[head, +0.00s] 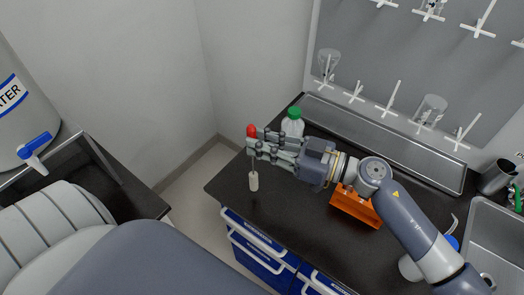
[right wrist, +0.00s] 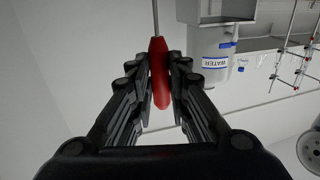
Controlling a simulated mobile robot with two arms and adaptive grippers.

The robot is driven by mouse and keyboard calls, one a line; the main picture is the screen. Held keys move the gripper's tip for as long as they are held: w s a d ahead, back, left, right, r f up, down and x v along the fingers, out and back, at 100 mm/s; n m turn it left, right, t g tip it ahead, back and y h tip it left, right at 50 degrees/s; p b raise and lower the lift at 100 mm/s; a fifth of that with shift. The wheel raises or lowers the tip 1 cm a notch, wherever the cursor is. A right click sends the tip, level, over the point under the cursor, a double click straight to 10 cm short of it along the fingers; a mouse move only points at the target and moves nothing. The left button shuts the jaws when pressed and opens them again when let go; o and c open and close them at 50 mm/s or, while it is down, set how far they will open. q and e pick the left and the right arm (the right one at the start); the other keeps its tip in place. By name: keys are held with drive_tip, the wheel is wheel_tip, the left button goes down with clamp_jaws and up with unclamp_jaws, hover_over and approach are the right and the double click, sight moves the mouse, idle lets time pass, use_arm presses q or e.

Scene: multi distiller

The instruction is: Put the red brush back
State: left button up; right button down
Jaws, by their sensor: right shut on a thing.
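The red brush's handle (head: 251,131) shows at the tip of my right gripper (head: 262,145) in the head view. Its pale bristle end (head: 253,181) hangs down below the fingers, above or near the left end of the dark counter. The brush looks about upright, handle up. In the right wrist view the red handle (right wrist: 160,75) sits between the two fingers, with its thin grey shaft running to the top edge. My right gripper is shut on it, and the fingers hide part of the brush in the head view. My left gripper is out of view.
A clear bottle with a green cap (head: 294,113) stands behind the gripper. An orange rack (head: 356,206) is on the counter (head: 298,222) under my right arm. A pegboard with glassware (head: 392,72) is at the back, a sink (head: 495,228) at right, a water tank (head: 20,115) at left.

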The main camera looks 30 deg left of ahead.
drive_tip(key=shift+f, duration=1.5)
drive_tip(key=shift+f, duration=0.15)
drive_tip(key=c, duration=1.5)
unclamp_jaws()
drive_tip(key=d+p, duration=0.1)
drive_tip(key=d, duration=0.1)
drive_tip(key=d+p, duration=0.1)
drive_tip(key=d, duration=0.2)
drive_tip(key=w+d+p, duration=0.1)
drive_tip(key=d, duration=0.1)
drive_tip(key=shift+d+r, duration=0.2)
drive_tip(key=shift+d, duration=0.05)
